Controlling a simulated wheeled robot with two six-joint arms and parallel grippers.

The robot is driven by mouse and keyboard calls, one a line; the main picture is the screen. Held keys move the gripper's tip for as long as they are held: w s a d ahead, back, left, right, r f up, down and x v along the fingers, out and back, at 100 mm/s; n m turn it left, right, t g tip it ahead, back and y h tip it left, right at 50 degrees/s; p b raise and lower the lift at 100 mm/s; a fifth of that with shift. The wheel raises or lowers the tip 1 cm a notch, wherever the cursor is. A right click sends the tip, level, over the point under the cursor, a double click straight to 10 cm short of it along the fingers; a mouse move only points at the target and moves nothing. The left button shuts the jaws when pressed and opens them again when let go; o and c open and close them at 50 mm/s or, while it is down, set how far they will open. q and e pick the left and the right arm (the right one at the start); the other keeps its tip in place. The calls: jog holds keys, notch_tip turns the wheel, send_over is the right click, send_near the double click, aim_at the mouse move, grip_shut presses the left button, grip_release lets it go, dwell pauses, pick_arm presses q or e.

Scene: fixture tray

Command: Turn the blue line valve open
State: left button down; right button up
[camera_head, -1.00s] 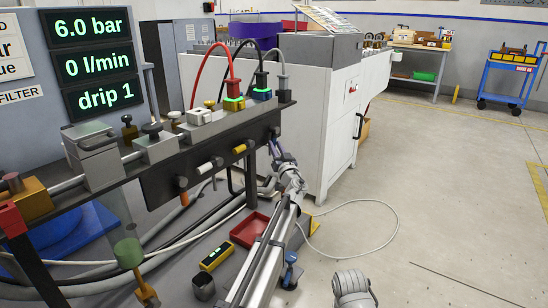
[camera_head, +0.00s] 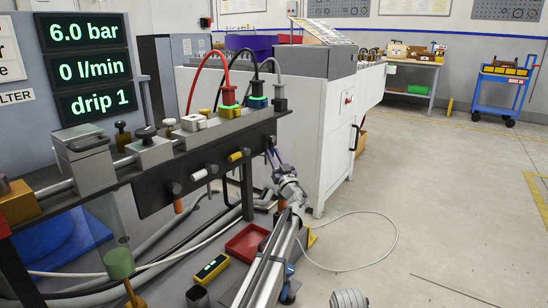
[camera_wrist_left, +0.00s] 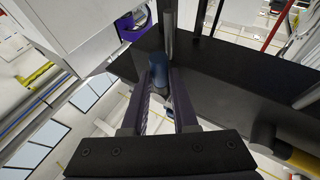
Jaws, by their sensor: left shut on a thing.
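The handle sits against the dark panel. The fingers hide much of it, and I cannot tell its turn angle. In the head view the blue handle is too small and covered to make out. My right gripper is not in view.
A yellow handle (camera_head: 239,155), a white handle (camera_head: 199,174) and a downward orange handle (camera_head: 178,206) share the panel. The display (camera_head: 91,68) reads 6.0 bar, 0 l/min, drip 1. A white machine cabinet (camera_head: 308,125) stands behind. A red tray (camera_head: 233,247) lies below.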

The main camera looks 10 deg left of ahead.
pick_arm(q)
jog(key=c, duration=1)
grip_release()
jog(key=b+v, duration=0.3)
jog(key=v, duration=0.5)
